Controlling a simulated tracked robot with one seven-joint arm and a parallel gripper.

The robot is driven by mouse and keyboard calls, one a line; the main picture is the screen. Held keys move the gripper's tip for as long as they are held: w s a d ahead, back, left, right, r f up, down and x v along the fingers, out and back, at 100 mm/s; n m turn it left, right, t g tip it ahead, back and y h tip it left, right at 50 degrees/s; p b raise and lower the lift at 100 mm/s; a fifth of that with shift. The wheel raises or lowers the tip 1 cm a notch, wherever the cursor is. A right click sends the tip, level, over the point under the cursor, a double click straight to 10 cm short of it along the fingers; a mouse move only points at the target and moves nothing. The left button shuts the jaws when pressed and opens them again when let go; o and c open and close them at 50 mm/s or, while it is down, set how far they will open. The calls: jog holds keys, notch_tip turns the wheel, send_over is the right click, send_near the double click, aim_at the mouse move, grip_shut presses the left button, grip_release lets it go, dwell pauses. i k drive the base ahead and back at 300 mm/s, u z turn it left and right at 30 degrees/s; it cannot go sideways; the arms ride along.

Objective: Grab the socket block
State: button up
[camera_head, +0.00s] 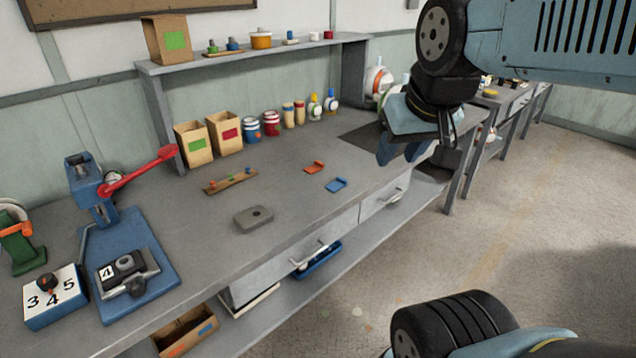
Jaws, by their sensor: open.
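A flat grey block with a small round mark or hole in its top (253,219) lies alone on the workbench, left of the drawers; it looks like the socket block. My gripper (402,151) is above the right part of the bench, well to the right of the block and apart from it. Its blue fingers point down, open, with nothing seen between them. A blue lever press (150,250) with a red handle stands at the left of the bench. A dark fixture (127,272) marked 4 sits on its base.
A numbered box (55,297) stands left of the press. Paper bags and jars line the back. The bench around the block is clear.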

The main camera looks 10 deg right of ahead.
aim_at(111, 273)
jog(key=u, duration=1.45)
jog(key=k, duration=0.5)
jog(key=u, duration=0.15)
jog(key=i, duration=0.5)
jog(key=z, duration=0.1)
jog(key=k, duration=0.4)
jog(key=z, duration=0.4)
jog(key=i, duration=0.15)
jog(key=u, duration=0.1)
